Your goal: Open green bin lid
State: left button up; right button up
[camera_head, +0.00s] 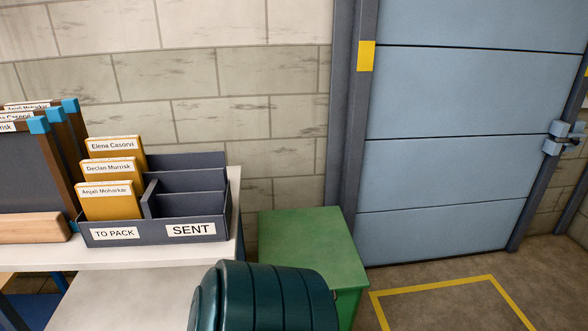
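A green box-shaped bin (310,245) stands on the floor between the table and the blue door. Its flat top lies closed and level, with nothing on it. Its near lower part is hidden behind a dark green, ribbed, rounded object (265,300) at the bottom edge of the head view. I cannot tell what that object is. Neither of my grippers shows in this view.
A white table (150,252) at left holds a grey tray (155,230) with yellow named packets (113,172). Brown-framed dark boards stand at far left. A blue panelled door (450,120) is at right. Yellow lines (435,284) mark clear floor before it.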

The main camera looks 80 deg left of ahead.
aim_at(318, 239)
jog(key=u, duration=2.4)
